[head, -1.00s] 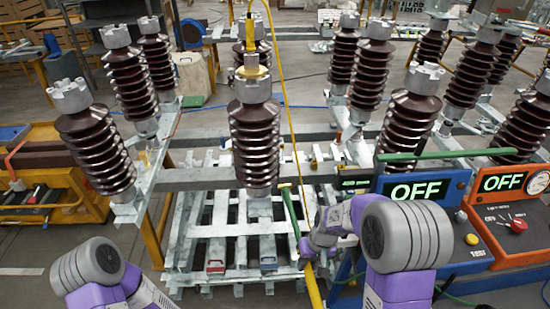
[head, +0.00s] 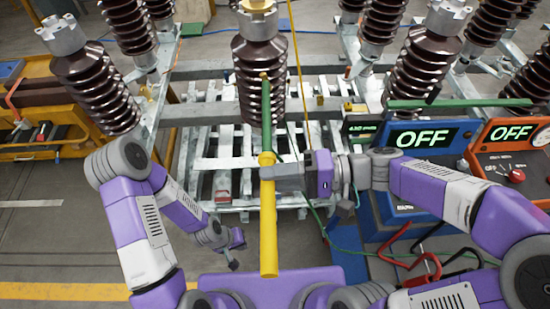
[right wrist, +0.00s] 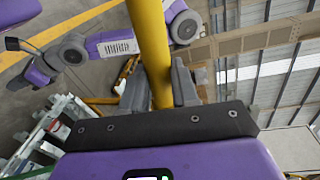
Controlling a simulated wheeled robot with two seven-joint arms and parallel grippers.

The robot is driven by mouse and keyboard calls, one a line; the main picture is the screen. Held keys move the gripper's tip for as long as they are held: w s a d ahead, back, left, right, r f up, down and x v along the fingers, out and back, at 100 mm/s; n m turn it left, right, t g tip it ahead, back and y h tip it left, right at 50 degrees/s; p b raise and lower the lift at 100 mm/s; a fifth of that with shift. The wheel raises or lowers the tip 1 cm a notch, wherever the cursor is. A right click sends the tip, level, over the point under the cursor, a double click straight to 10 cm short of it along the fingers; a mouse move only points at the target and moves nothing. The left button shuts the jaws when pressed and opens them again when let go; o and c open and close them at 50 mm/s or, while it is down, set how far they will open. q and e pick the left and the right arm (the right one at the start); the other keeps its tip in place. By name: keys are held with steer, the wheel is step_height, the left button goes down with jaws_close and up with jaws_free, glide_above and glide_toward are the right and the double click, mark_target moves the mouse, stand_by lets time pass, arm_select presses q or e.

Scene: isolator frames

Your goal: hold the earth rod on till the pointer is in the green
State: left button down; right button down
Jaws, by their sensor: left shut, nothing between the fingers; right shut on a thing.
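The earth rod (head: 269,225) has a thick yellow lower part and a thin green upper part. My right gripper (head: 268,172) is shut on the yellow part just below the green; the yellow shaft between its fingers shows in the right wrist view (right wrist: 150,50). The rod's upper end overlaps the middle brown insulator (head: 258,60) in the picture; I cannot tell whether it touches. My left gripper (head: 236,262) is shut and empty, low and left of the rod. A dial (head: 541,137) is on the orange box at the right edge; its pointer is too small to read.
A blue box (head: 425,140) and the orange box (head: 490,160) both display OFF. Brown insulators stand left and right on grey steel beams. Red and black leads (head: 420,262) lie lower right. A yellow cord hangs beside the middle insulator.

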steer(key=s+r+y, duration=0.1)
steer(key=r, duration=0.2)
steer(key=s+r+y, duration=0.1)
steer(key=s+r, duration=0.1)
steer(key=r, duration=0.2)
steer(key=s+r+y+p, duration=0.1)
steer(key=r, duration=0.2)
steer(key=shift+s+a+r+t+y, duration=0.2)
steer(key=shift+a+t+y, duration=0.05)
steer(key=shift+t+y, duration=0.05)
steer(key=shift+r, duration=0.25)
steer(key=w+p, duration=0.8)
steer(key=w, duration=0.1)
steer(key=shift+w+p, duration=0.4)
steer(key=shift+w, duration=0.9)
stand_by(2.2)
